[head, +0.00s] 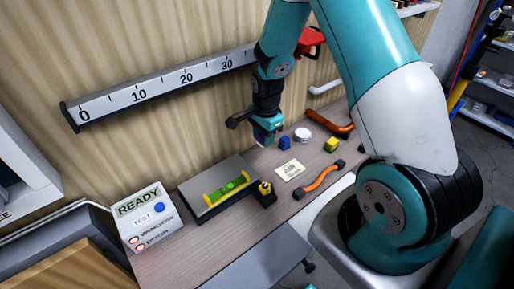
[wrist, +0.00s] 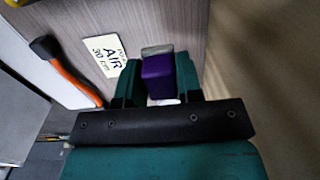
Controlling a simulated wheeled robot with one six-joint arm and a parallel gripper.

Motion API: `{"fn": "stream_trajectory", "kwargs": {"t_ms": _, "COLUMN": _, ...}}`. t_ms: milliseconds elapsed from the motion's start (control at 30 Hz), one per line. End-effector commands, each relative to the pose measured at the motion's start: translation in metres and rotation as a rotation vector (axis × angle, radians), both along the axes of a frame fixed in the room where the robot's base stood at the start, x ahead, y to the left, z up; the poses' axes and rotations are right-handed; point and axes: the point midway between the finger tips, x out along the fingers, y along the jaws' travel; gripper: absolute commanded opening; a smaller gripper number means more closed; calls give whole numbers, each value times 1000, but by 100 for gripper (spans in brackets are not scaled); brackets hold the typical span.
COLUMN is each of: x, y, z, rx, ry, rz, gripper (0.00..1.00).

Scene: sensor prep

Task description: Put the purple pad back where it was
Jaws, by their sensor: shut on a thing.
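My gripper (head: 266,139) hangs over the table near its back edge in the head view. In the wrist view my gripper (wrist: 158,82) has its two dark teal fingers on either side of the purple pad (wrist: 158,75) and is shut on it. The pad looks like a small purple block with a grey end. In the head view only a sliver of the purple pad (head: 261,141) shows among the fingers. I cannot tell whether the pad touches the table.
Beside my gripper are a blue block (head: 285,143), a white disc (head: 303,135) and a yellow-green cube (head: 331,145). An "AIR" card (head: 290,170) and an orange-handled tool (head: 320,177) lie in front. A grey block with a level (head: 226,187) and a READY box (head: 150,218) stand left.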

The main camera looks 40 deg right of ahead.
Motion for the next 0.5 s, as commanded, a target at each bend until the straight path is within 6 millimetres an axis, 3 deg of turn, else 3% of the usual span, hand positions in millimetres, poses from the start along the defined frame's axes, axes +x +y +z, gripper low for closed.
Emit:
{"fn": "stream_trajectory", "kwargs": {"t_ms": 33, "x": -2, "y": 0, "z": -16, "rx": 1, "ry": 6, "rz": 0, "gripper": 7}}
{"fn": "stream_trajectory", "kwargs": {"t_ms": 367, "x": -2, "y": 1, "z": -38, "rx": 1, "ry": 5, "rz": 1, "gripper": 7}}
{"fn": "stream_trajectory", "kwargs": {"t_ms": 500, "x": -2, "y": 2, "z": -60, "rx": 1, "ry": 6, "rz": 4, "gripper": 7}}
